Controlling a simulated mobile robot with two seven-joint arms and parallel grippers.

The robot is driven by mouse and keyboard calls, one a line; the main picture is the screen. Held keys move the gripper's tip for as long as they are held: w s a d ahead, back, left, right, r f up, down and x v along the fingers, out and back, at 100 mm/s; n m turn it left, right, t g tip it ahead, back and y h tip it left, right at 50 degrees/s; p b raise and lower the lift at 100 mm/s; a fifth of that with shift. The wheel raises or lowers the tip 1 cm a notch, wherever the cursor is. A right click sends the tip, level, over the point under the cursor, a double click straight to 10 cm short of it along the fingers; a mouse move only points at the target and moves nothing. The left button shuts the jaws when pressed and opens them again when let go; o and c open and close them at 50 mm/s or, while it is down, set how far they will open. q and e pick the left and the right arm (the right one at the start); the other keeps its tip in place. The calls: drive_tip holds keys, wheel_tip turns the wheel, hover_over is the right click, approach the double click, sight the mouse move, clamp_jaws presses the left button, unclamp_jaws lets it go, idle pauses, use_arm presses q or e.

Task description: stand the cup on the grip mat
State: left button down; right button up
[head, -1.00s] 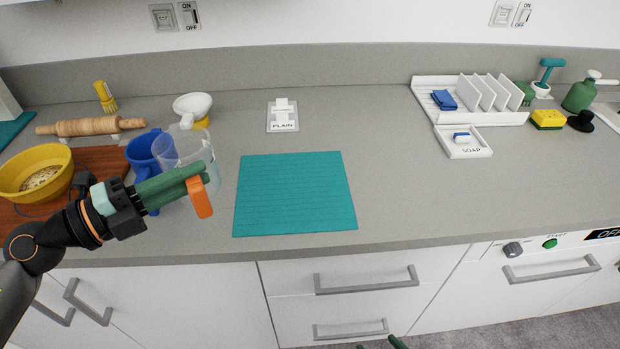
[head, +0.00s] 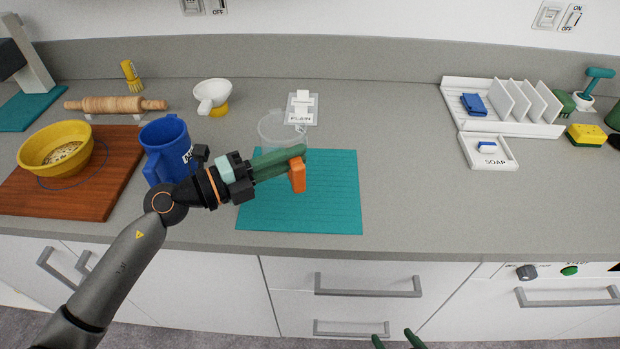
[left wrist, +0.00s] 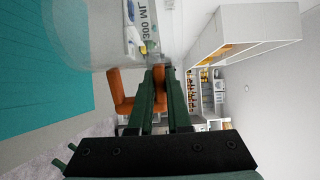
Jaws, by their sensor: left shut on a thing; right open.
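A clear cup (head: 281,128) with an orange handle (head: 297,177) is held by my left gripper (head: 301,156). The fingers are shut on the handle, and the cup looks upright. In the left wrist view the clear wall (left wrist: 95,35) carries 300 ML lettering, and the orange handle (left wrist: 122,97) is at the fingers. The teal grip mat (head: 330,205) lies flat on the counter. In the head view the cup overlaps its back left edge; the gap below is hidden. My right gripper (head: 395,340) is open and empty at the bottom edge, only its fingertips showing.
A blue jug (head: 166,140) stands left of the mat, near my left arm. A wooden board (head: 105,190) bears a yellow bowl (head: 35,155). A white funnel-like piece (head: 212,92) and the PLAIN stand (head: 302,117) are behind. Counter right of the mat is clear.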

use_arm(q)
drive_tip(key=d+f, duration=0.1)
drive_tip(key=f, duration=0.1)
drive_tip(key=w+d+f+b, duration=0.1)
drive_tip(key=f, duration=0.2)
drive_tip(key=w+d+f+b, duration=0.1)
drive_tip(key=f, duration=0.1)
drive_tip(key=shift+d+f, duration=0.2)
drive_tip(key=shift+f, duration=0.35)
drive_tip(key=shift+f, duration=0.1)
drive_tip(key=c, duration=0.9)
unclamp_jaws()
drive_tip(key=shift+f, duration=0.1)
drive_tip(key=shift+o, duration=0.2)
